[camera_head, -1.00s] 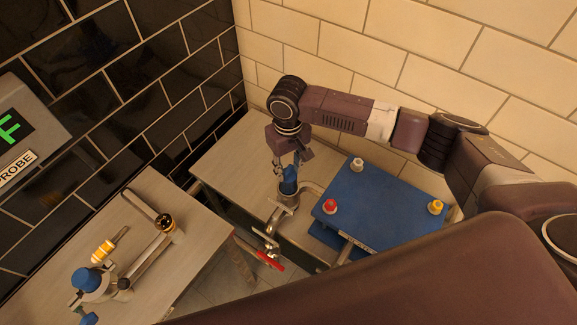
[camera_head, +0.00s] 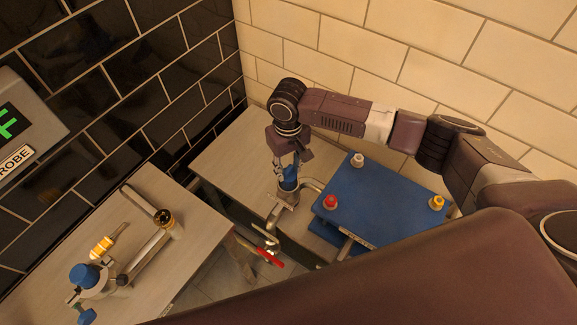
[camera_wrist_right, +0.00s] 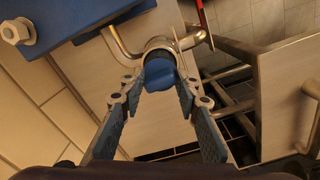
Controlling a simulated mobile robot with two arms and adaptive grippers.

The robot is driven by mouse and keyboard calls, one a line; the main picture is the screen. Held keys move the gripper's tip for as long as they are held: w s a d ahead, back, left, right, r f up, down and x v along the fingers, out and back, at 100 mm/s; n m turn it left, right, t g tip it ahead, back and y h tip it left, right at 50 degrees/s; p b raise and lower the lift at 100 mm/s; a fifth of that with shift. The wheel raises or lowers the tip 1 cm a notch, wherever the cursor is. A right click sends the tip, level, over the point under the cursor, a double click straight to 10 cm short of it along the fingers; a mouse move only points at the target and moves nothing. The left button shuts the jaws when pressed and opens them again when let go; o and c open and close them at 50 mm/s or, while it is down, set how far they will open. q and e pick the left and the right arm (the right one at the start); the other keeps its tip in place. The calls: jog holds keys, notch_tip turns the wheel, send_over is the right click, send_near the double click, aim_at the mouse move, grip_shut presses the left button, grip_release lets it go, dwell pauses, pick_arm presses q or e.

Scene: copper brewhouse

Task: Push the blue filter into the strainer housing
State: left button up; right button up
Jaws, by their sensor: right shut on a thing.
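The blue filter (camera_head: 290,183) stands at the mouth of the metal strainer housing (camera_head: 286,199), on the pipework by the blue-topped unit. My right gripper (camera_head: 288,176) comes down from above and is shut on the filter. In the right wrist view the two fingers flank the blue filter (camera_wrist_right: 160,76), and the round housing rim (camera_wrist_right: 157,44) shows just beyond it. The filter's lower end is hidden in the housing, so how deep it sits cannot be told. My left gripper is not in view.
A blue-topped unit (camera_head: 378,200) with red, white and yellow knobs stands right of the housing. A red valve handle (camera_head: 270,257) is below it. A bench (camera_head: 152,205) with fittings stands at the left. Tiled walls close off the back.

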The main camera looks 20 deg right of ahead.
jog(key=shift+f+b, duration=0.9)
jog(key=shift+f, duration=1.3)
jog(key=o, duration=1.4)
jog(key=shift+c, duration=0.2)
notch_tip(320, 180, up, 5)
jog(key=p, duration=0.6)
jog(key=shift+r, duration=0.1)
